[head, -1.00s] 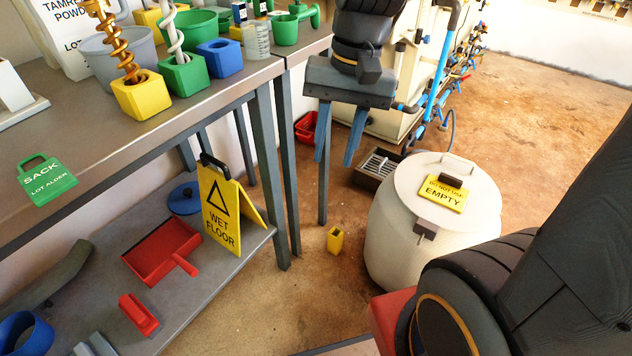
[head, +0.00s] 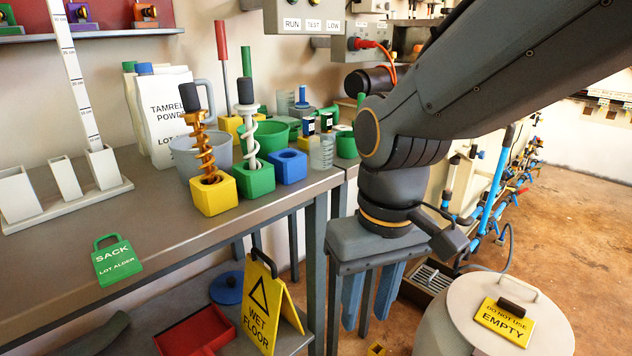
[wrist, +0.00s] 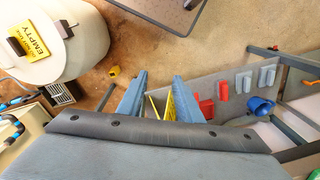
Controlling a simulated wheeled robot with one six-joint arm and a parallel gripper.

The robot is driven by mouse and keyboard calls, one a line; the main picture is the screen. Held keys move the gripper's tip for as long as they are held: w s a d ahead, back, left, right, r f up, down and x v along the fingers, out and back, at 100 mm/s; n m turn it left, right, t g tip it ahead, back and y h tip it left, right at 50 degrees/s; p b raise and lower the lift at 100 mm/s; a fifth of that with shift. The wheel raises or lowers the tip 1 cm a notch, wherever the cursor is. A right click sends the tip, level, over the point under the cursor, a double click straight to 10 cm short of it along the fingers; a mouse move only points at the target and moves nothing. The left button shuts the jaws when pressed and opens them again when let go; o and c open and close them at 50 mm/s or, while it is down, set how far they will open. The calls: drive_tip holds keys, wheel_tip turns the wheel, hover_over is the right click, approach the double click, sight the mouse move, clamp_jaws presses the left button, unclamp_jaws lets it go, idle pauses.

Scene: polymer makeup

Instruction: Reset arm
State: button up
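My gripper (head: 368,296) hangs fingers-down from my arm, in front of the end of the bench and left of the white drum. Its two blue fingers are apart with nothing between them. In the wrist view my gripper (wrist: 158,98) also shows open fingers, with the floor and the lower shelf beyond. The fingers touch nothing that I can see.
The bench (head: 150,222) on the left carries coloured blocks, augers, jugs and a green sack tag (head: 116,260). A yellow wet-floor sign (head: 268,308) stands on the lower shelf. A white drum (head: 455,318) with a yellow EMPTY sign (head: 504,322) stands right. Open floor lies right (head: 575,215).

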idle(0.4)
drive_tip(key=d+r+m+p, duration=0.3)
drive_tip(key=d+r+p, duration=0.7)
drive_tip(key=p, duration=1)
drive_tip(key=shift+r+h, duration=0.3)
drive_tip(key=shift+r, duration=0.5)
